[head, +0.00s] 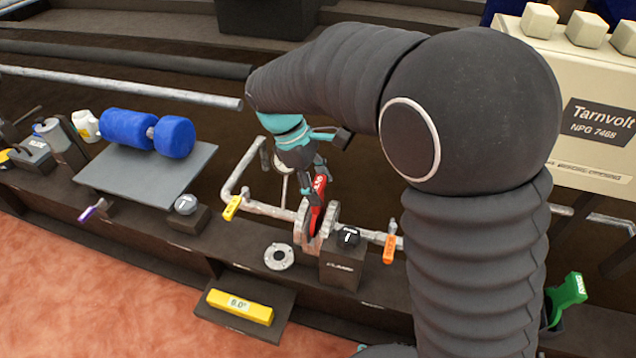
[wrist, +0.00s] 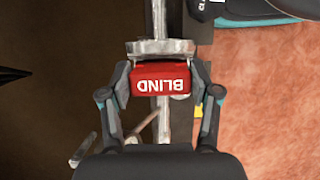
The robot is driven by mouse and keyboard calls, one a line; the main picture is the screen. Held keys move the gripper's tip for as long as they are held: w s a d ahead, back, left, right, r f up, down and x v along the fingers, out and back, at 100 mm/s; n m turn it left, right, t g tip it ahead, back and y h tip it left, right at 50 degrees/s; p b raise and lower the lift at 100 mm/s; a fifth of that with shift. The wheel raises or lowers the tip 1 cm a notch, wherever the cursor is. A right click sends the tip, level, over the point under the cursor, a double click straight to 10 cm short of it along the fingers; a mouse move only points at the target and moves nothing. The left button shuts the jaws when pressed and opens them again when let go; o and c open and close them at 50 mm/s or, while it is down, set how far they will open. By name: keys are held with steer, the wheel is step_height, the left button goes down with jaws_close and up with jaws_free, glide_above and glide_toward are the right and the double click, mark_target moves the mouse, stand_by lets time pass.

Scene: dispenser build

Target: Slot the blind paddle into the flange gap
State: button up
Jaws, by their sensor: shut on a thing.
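The red blind paddle (head: 318,191), marked BLIND on its handle, is held upright in my gripper (head: 312,170). Its lower part reaches down between the two grey flange discs (head: 301,217) of the pipe; I cannot tell how deep it sits or whether it touches them. In the wrist view the red handle end (wrist: 162,77) lies between my two fingers (wrist: 163,98), which are shut on it. A grey flange edge (wrist: 160,47) shows just beyond the handle, over the pipe. The disc of the paddle is hidden there.
A dark box with a black knob (head: 347,237) stands right of the flanges. A loose flange ring (head: 279,256) lies in front. Yellow (head: 231,207) and orange (head: 389,248) valve handles flank the gap on the pipe.

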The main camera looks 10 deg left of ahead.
steer(key=shift+f, duration=0.75)
steer(key=o, duration=1.8)
steer(key=shift+r, duration=0.1)
steer(key=shift+r+p, duration=1.65)
steer(key=shift+r, duration=2.25)
